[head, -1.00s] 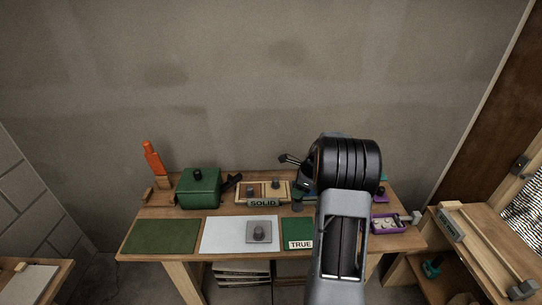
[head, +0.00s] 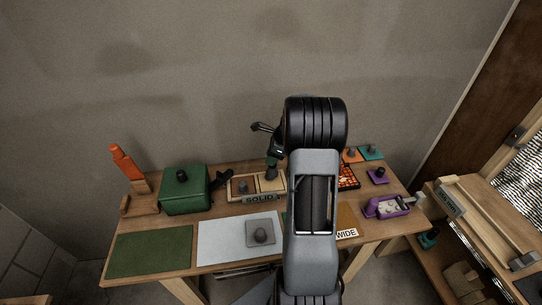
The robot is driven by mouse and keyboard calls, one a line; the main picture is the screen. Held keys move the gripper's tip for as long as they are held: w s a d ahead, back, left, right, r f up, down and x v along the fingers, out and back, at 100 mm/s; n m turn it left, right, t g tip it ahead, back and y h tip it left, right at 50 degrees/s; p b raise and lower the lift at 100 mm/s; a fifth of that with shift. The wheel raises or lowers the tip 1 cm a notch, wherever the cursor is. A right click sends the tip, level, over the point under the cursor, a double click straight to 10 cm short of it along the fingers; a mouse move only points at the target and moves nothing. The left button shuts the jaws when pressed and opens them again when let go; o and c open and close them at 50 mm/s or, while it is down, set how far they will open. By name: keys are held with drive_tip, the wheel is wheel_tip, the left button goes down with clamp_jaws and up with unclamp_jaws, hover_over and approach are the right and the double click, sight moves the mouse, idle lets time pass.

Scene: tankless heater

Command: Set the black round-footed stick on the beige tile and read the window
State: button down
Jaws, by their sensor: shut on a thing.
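The beige tile (head: 270,185) is in the right part of a shallow wooden frame on the bench, beside a brown tile with a dark knob. My gripper (head: 273,160) is over the beige tile, shut on a dark stick (head: 271,173). The stick's dark lower end is at or just above the tile; I cannot tell whether it touches, and its foot shape is too small to make out. The window (head: 258,198) on the frame's front edge shows the word "SOLID".
A green lidded box (head: 184,196) and an orange-handled tool (head: 124,160) stand left. A green mat (head: 150,254) and a white sheet (head: 225,240) with a grey knobbed block (head: 260,235) lie in front. A "WIDE" label (head: 347,233) and a purple tray (head: 386,208) are right of my arm.

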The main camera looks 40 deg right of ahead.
sight(271, 171)
drive_tip(key=shift+f+b, duration=1.9)
drive_tip(key=shift+f, duration=1.6)
drive_tip(key=shift+f, duration=0.5)
drive_tip(key=shift+r, duration=0.2)
wheel_tip(271, 171, up, 7)
drive_tip(key=p, duration=0.5)
drive_tip(key=shift+f+p, duration=0.1)
drive_tip(key=shift+p, duration=0.3)
